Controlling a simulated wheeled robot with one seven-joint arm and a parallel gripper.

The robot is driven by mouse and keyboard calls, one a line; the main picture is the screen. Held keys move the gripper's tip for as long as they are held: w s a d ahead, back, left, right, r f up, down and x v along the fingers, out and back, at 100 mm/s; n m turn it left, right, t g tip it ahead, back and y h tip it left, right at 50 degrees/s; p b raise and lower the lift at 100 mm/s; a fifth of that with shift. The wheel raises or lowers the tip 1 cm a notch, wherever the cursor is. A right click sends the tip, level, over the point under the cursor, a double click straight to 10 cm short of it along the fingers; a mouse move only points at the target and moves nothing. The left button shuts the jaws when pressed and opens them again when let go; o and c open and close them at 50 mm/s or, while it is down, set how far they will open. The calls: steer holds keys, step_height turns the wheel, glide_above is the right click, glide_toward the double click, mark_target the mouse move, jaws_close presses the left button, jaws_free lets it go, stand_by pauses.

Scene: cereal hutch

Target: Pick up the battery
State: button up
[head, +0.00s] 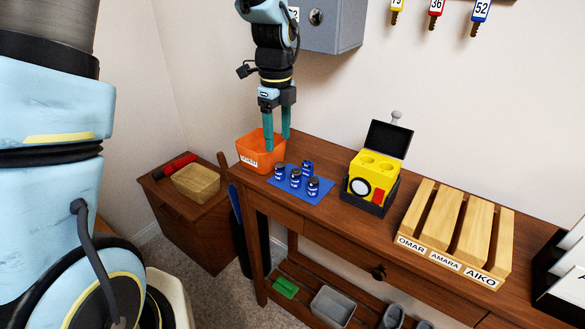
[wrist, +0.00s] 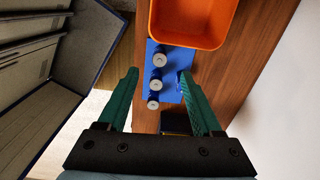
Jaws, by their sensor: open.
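Several small dark blue batteries (head: 295,178) stand upright on a blue mat (head: 318,199) on the wooden table. In the wrist view, three batteries (wrist: 156,84) with pale round tops stand in a row on the mat (wrist: 172,53); another is partly hidden behind the right finger. My gripper (head: 278,143) is open and empty, pointing down with green fingers above the table, near the orange bin and behind the batteries in the head view. In the wrist view, the row lies between the fingers of my gripper (wrist: 159,73), below them and apart.
An orange bin (head: 262,160) stands left of the mat; it also shows in the wrist view (wrist: 192,40). Right of the mat are a yellow box (head: 368,172) with a raised dark lid and a slotted wooden rack (head: 459,225). A grey cabinet (head: 338,25) hangs above.

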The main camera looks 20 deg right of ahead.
mark_target(280, 164)
step_height(280, 164, down, 10)
steer(key=shift+s+r+p, duration=0.1)
steer(key=shift+s+p, duration=0.05)
steer(key=shift+p, duration=0.95)
jaws_close()
